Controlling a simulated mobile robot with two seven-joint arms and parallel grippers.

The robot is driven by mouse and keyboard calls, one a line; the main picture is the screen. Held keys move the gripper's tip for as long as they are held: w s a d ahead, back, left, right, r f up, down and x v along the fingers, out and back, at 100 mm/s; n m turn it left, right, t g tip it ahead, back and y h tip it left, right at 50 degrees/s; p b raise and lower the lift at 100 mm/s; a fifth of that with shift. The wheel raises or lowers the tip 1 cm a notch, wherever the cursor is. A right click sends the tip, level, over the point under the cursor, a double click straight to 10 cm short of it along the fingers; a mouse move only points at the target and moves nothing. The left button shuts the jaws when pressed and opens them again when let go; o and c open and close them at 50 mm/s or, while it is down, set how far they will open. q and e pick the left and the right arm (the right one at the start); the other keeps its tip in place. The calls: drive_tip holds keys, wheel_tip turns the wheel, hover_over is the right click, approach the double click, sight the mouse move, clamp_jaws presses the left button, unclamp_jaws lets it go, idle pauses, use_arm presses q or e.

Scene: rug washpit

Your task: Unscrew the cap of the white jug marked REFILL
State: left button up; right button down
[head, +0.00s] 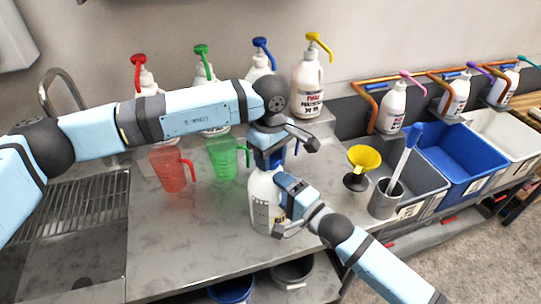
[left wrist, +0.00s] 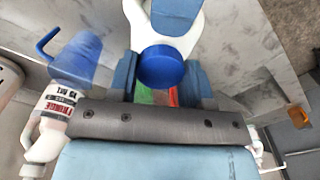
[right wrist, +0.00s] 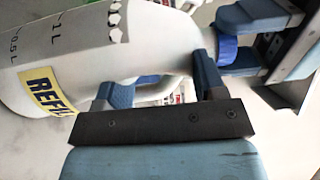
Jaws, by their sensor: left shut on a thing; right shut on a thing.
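The white jug (head: 262,205) stands upright on the steel counter. Its yellow REFILL label (right wrist: 48,92) shows in the right wrist view. The blue cap (left wrist: 162,67) is on top of the jug and also shows in the right wrist view (right wrist: 228,52). My left gripper (head: 275,150) is above the jug, shut on the cap with a finger on either side. My right gripper (head: 283,208) is shut on the jug's handle (right wrist: 150,90), low on its right side. The arms hide part of the jug's top and side in the head view.
Red (head: 170,168) and green (head: 223,158) pitchers stand left of the jug. A yellow funnel (head: 364,158) and a grey cup (head: 385,198) stand to the right. Pump bottles, including a yellow-pump one (head: 307,88), line the back. Bins (head: 455,160) are at far right. The front-left counter is clear.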

use_arm(q)
drive_tip(key=n, duration=0.6)
drive_tip(key=shift+n, duration=0.3)
drive_tip(key=n, duration=1.2)
drive_tip(key=shift+n, duration=0.4)
drive_tip(key=n, duration=1.4)
drive_tip(key=shift+r+n, duration=0.1)
drive_tip(key=shift+n, duration=0.3)
drive_tip(key=n, duration=0.5)
